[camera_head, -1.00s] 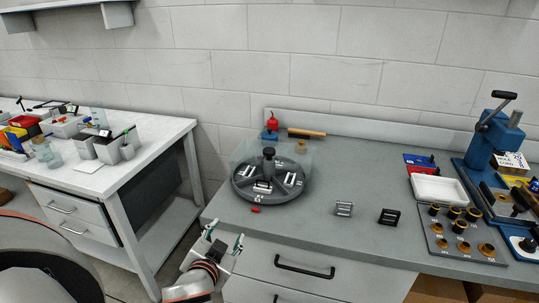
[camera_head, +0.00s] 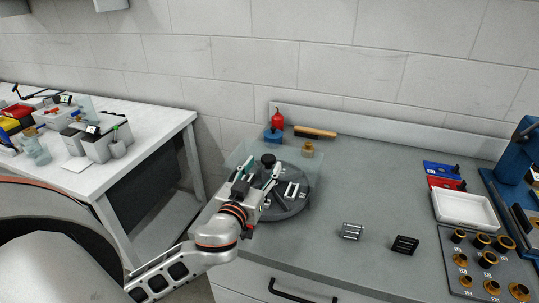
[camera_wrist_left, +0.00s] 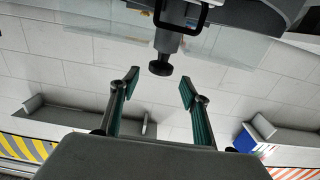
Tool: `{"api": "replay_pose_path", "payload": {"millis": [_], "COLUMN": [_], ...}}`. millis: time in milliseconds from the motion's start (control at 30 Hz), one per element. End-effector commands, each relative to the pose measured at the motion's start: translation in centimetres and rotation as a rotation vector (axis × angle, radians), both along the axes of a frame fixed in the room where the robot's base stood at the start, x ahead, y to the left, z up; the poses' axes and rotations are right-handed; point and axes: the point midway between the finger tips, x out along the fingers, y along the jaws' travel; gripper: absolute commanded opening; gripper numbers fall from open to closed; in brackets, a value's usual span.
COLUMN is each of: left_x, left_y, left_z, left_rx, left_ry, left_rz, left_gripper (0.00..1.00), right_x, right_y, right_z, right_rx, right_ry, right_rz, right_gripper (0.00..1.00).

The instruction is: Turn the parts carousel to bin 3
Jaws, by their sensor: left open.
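The parts carousel (camera_head: 294,206) is a dark grey round tray with compartments, on the left part of the grey bench. A black knob (camera_head: 268,160) stands up at its centre. Light-coloured parts lie in compartments. My left gripper (camera_head: 262,168) is open over the near left part of the carousel and hides part of it. In the left wrist view, the knob (camera_wrist_left: 160,68) shows between and just beyond the open fingertips, apart from both. The carousel's underside or rim shows dark at the top there. The bin numbers are not readable. My right gripper is not in view.
A clear panel (camera_head: 238,156) stands behind the carousel. A red-and-blue item (camera_head: 276,127), a brass piece (camera_head: 308,149) and a wooden-handled tool (camera_head: 315,132) lie behind. Two small racks (camera_head: 352,231) sit right on clear bench. A white tray (camera_head: 464,209) is farther right.

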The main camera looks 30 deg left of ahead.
Motion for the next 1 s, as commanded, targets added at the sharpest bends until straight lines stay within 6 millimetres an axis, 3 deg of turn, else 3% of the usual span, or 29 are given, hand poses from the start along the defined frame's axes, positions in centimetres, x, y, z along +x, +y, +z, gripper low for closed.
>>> {"api": "replay_pose_path", "payload": {"millis": [300,733,900,1000], "left_x": [4.2,5.1,5.0,5.0], "left_y": [1.0,1.2,1.2,1.2], "left_z": [0.1,0.0,0.0,0.0], "left_rx": [0.003,0.001,0.001,0.001], "left_ry": [0.0,0.002,0.002,0.002], "left_rz": [0.0,0.0,0.0,0.0], "left_gripper": [0.46,0.46,0.02,0.0], "right_x": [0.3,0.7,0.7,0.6], "right_y": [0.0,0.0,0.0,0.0], "right_z": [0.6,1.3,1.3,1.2], "right_rx": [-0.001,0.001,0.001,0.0], "right_ry": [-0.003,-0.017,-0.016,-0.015], "right_rz": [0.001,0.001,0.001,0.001], "right_gripper": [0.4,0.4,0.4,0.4]}}
